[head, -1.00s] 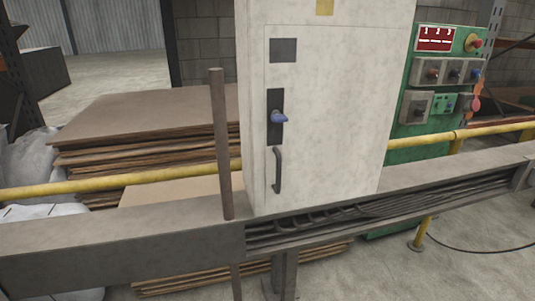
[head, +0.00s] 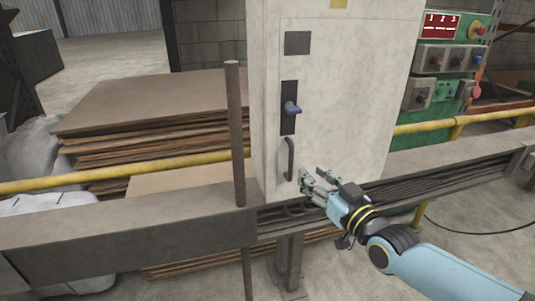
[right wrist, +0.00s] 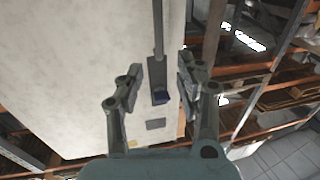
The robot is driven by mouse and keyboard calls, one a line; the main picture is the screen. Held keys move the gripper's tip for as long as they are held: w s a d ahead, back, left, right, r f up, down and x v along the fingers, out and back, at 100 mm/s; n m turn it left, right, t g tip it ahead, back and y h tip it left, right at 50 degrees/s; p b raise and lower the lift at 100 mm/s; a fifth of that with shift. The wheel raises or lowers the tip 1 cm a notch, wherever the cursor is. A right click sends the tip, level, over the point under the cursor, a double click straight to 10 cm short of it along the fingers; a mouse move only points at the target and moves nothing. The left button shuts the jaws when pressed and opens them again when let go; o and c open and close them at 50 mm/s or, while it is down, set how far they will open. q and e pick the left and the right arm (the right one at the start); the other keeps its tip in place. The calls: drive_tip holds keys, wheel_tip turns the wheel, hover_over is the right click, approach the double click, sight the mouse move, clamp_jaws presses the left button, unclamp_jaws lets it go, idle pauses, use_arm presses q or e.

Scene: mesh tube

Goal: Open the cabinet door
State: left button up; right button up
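The cabinet door (head: 345,100) is a pale, worn panel and looks closed. It has a dark vertical bar handle (head: 290,159) low on its left side and a blue latch knob (head: 291,109) on a black plate above. My right gripper (head: 313,177) is open and empty, just right of the handle's lower end in the head view. My left gripper is not in view.
A brown vertical post (head: 236,135) stands left of the cabinet. A grey beam (head: 130,240) runs along the front below the door. A yellow rail (head: 110,174) crosses behind. A green control panel (head: 445,75) is at the right, stacked boards (head: 150,105) at the left.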

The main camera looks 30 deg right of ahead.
drive_tip(key=w, duration=0.3)
drive_tip(key=b, duration=0.3)
hover_over(290, 176)
drive_tip(key=shift+w+d+f, duration=0.1)
drive_tip(key=shift+w+d, duration=0.1)
drive_tip(key=shift+w, duration=0.1)
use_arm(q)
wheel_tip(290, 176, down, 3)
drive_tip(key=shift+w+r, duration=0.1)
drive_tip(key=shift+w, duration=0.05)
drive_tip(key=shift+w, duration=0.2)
use_arm(e)
clamp_jaws()
